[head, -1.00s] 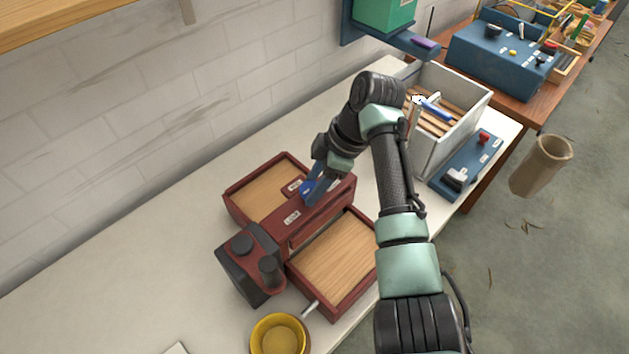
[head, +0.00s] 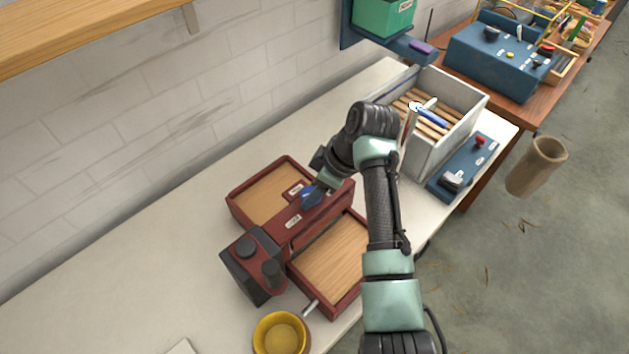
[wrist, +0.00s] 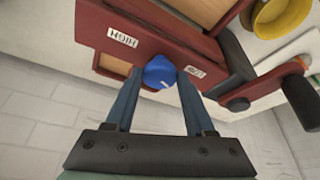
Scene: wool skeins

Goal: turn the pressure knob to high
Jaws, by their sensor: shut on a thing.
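The blue pressure knob (wrist: 160,73) sits on the dark red beam of a wooden machine (wrist: 135,48), between two white labels. One label reads HIGH (wrist: 122,37) and lies to the left in the wrist view. The other label (wrist: 195,72) lies to the right and is too small there to read surely. My gripper (wrist: 156,82) has its two blue fingers on either side of the knob, shut on it. A small pale mark on the knob points down and to the right in the wrist view. In the head view the knob (head: 308,196) is partly hidden by my gripper.
The machine has two wood-floored trays (head: 335,262) and a dark crank end (head: 252,270). A yellow bowl (head: 262,338) stands at the front. A grey crate (head: 468,92) and a blue switch panel (head: 462,172) stand to the right. The bench's left part is clear.

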